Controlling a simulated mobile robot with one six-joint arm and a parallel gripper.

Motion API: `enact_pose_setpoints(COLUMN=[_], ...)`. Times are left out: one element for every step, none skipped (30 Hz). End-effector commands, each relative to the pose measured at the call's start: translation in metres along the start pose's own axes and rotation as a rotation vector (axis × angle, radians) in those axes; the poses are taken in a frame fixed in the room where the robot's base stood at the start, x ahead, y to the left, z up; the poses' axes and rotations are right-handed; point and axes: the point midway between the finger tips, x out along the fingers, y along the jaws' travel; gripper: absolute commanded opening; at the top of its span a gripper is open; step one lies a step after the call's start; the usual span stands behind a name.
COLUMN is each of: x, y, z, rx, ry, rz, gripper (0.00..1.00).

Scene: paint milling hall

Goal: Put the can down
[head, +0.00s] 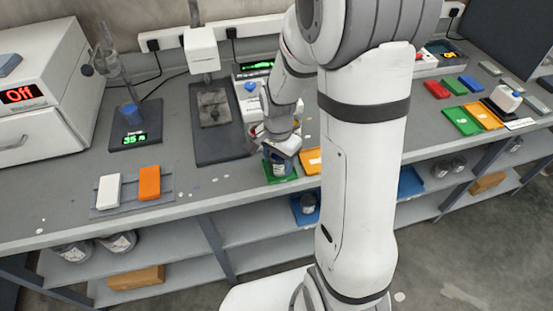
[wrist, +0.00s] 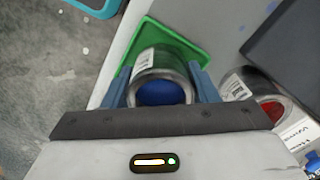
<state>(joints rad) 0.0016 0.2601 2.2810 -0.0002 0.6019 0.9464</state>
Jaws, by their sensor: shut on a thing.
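My gripper (wrist: 160,92) is shut on a can (wrist: 160,62), with one blue-grey finger on each side of it. In the wrist view the can is a grey metal cylinder with a white label and a blue round face toward the camera. A green mat (wrist: 184,42) lies beyond the can, partly hidden by it. In the head view my gripper (head: 281,148) holds the can (head: 281,163) at or just above the green mat (head: 283,178) near the bench's front edge. I cannot tell whether the can touches the mat.
Another can with red in it (wrist: 270,108) stands close to the right of my gripper. An orange mat (head: 311,160) lies right of the green one. A grey stand (head: 212,110) is to the left. The bench edge (head: 215,205) is close in front.

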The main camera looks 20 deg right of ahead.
Motion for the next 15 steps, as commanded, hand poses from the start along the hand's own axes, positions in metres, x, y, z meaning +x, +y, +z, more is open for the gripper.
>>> enact_pose_setpoints(x=[-0.0002,-0.0004,-0.0005,-0.0005,-0.0005,-0.0002,0.0007,0.0019,0.0036,0.0035,0.0025,0.0024,0.0024,0.0024,0.0024], y=[-0.0004,-0.0004,-0.0005,-0.0005,-0.0005,-0.0006,-0.0006,-0.0006,-0.0006,-0.0006,-0.0006,-0.0006,-0.0006,-0.0006,-0.0006], z=[-0.0001,-0.0001,-0.0001,0.0,0.0,0.0,0.0001,0.0001,0.0001,0.0002,0.0002,0.0003,0.0003,0.0003,0.0004], rx=[0.0,0.0,-0.001,-0.001,-0.001,-0.001,-0.001,-0.001,-0.001,-0.001,-0.001,-0.001,-0.001,-0.001,-0.001], ry=[0.001,0.001,0.001,0.001,0.001,0.001,0.001,0.001,0.001,0.001,0.001,0.001,0.001,0.001,0.001], rz=[-0.001,-0.002,-0.002,-0.002,-0.002,-0.002,-0.001,-0.001,-0.001,-0.001,-0.001,-0.001,-0.001,-0.001,-0.001], gripper=[0.26,0.26,0.26,0.26,0.26,0.26,0.26,0.26,0.26,0.54,0.56,0.6,0.62,0.65,0.68])
